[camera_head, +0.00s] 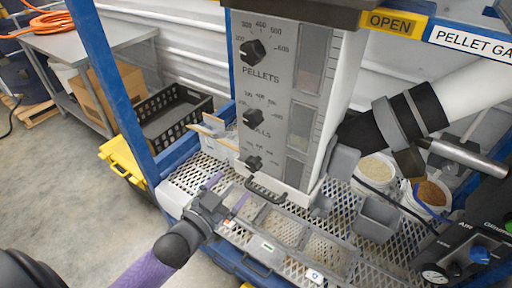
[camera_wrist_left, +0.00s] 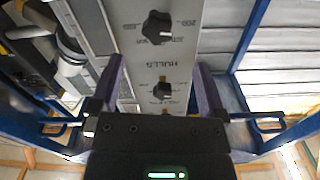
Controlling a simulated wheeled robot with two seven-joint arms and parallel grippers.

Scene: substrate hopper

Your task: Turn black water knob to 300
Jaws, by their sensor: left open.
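The black water knob (camera_head: 254,162) is the lowest of three knobs on the grey panel (camera_head: 277,70). It shows large near the top of the upside-down left wrist view (camera_wrist_left: 157,27), with a 200 mark beside it. I cannot tell its exact setting. The black hulls knob (camera_head: 253,118) sits above it, and also shows between the fingers in the wrist view (camera_wrist_left: 158,87). My left gripper (camera_head: 227,192) is open and empty. Its purple fingers are in front of and below the water knob, apart from it. My right gripper is out of view.
The pellets knob (camera_head: 252,51) is at the panel's top. A dark handle (camera_head: 265,190) sticks out below the panel, close to my left gripper. A mesh shelf (camera_head: 185,180) runs beneath. White buckets (camera_head: 377,170) and a black-banded pipe (camera_head: 400,120) stand at right.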

